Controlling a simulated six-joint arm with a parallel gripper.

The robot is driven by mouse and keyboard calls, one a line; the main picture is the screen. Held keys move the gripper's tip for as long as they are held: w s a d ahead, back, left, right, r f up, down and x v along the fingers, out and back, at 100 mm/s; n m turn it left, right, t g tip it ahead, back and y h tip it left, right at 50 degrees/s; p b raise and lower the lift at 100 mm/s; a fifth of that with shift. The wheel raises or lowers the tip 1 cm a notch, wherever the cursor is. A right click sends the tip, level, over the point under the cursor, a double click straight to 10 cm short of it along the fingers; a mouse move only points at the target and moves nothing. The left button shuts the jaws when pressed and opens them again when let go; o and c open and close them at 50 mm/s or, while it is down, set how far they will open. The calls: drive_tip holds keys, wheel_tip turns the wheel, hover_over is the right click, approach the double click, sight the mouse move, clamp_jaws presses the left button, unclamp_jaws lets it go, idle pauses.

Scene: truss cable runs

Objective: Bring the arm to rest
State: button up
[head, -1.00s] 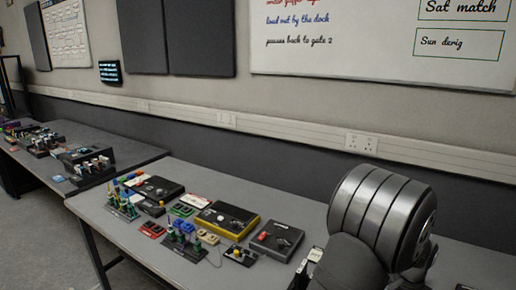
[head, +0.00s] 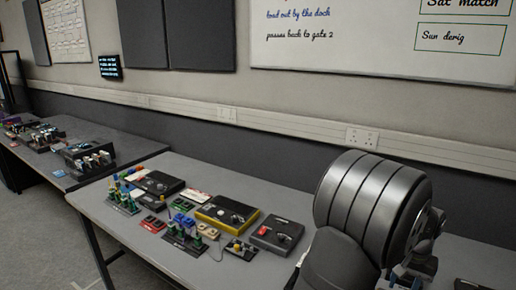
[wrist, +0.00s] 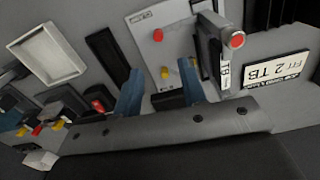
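My gripper shows in the wrist view as two blue fingers (wrist: 160,88) standing well apart. I see nothing held between them. Beyond them is a pale panel (wrist: 150,55) with red and yellow knobs; I cannot tell how far off it is. In the head view my arm's thick grey ribbed link rises at the lower right over the near table. Small blue parts show below it at the frame's bottom edge, and the rest of the gripper is hidden or cut off there.
The near table (head: 140,228) holds a yellow-edged black box (head: 227,213), a grey box with a red button (head: 277,235) and small coloured connectors left of my arm. A white tray (wrist: 47,56) and a "FIT 2 TB" label (wrist: 276,69) show in the wrist view.

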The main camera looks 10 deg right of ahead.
wheel_tip(320, 180, up, 7)
drive_tip(key=w+n, duration=0.1)
drive_tip(key=n, duration=0.7)
drive_tip(key=shift+a+t, duration=0.3)
drive_tip(key=shift+a, duration=0.15)
